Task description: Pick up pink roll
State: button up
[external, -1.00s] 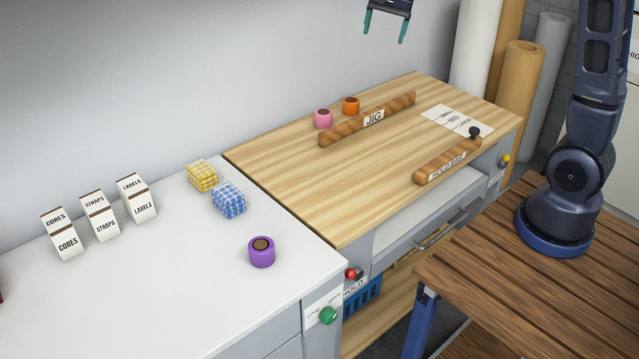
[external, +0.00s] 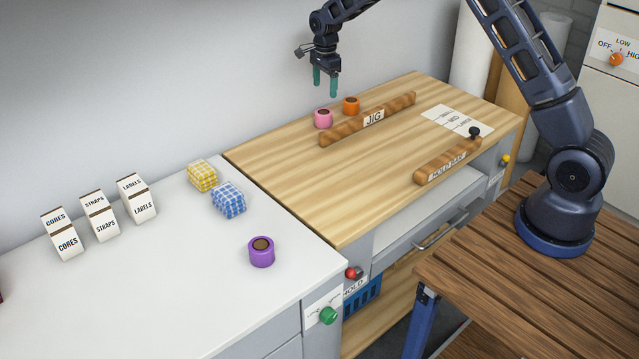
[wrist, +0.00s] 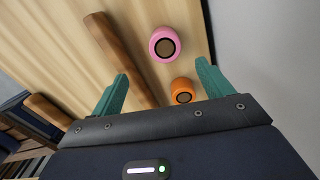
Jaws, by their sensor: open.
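The pink roll (external: 323,118) stands on the wooden worktop near its back edge, behind the left part of the jig bar (external: 368,118). An orange roll (external: 351,105) stands to its right, a short gap away. My gripper (external: 326,82) is open and empty, with teal fingers pointing down, above the pink roll in the external view. In the wrist view, the pink roll (wrist: 165,45) is beyond the fingertips, above the gap between my gripper's fingers (wrist: 162,82). The orange roll (wrist: 182,90) lies closer, by the right finger. Neither roll is touched.
The jig bar (wrist: 120,58) runs alongside the rolls. A hold bar (external: 448,161) with a black knob lies at the worktop's front. The wall is close behind the rolls. A purple roll (external: 261,252) and patterned blocks (external: 229,200) sit on the white counter. The worktop's middle is clear.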

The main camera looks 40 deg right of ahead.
aim_at(324, 112)
jog(key=shift+w+a+f, duration=0.1)
jog(key=shift+w+f, duration=0.25)
jog(key=shift+f, duration=0.4)
notch_tip(324, 112, down, 6)
jog(key=shift+r, duration=0.1)
jog(key=shift+w+d+f, duration=0.1)
jog(key=shift+d+f, duration=0.05)
jog(key=shift+f, duration=1.1)
jog(key=shift+d+f, duration=0.1)
jog(key=shift+f, duration=1.15)
jog(key=c, duration=1.1)
